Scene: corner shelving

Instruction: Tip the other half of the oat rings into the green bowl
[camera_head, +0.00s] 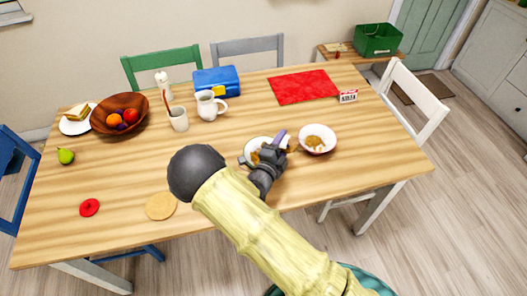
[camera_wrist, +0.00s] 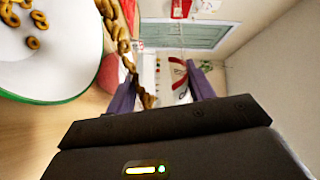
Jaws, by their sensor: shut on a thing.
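The green-rimmed bowl (camera_head: 249,147) stands on the table, partly hidden by my gripper. In the wrist view the green bowl (camera_wrist: 52,98) fills the left side, white inside, with several oat rings (camera_wrist: 33,43) in it. My gripper (camera_head: 279,143) is above the bowl's right side, its purple fingers shut on a small, mostly white container (camera_wrist: 177,76) with a red band. The container looks tilted; its contents are hidden. A string of oat rings (camera_wrist: 121,42) shows beside its mouth, seemingly in the air. A second, pinkish-rimmed bowl (camera_head: 328,132) stands right of my gripper with brown food inside.
A white jug (camera_head: 207,105), a cup (camera_head: 178,120), a blue lunch box (camera_head: 217,80) and a fruit bowl (camera_head: 119,114) stand further back. A red placemat (camera_head: 304,88) lies behind the bowls. A round tan mat (camera_head: 161,207) lies front left. The table's front right is clear.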

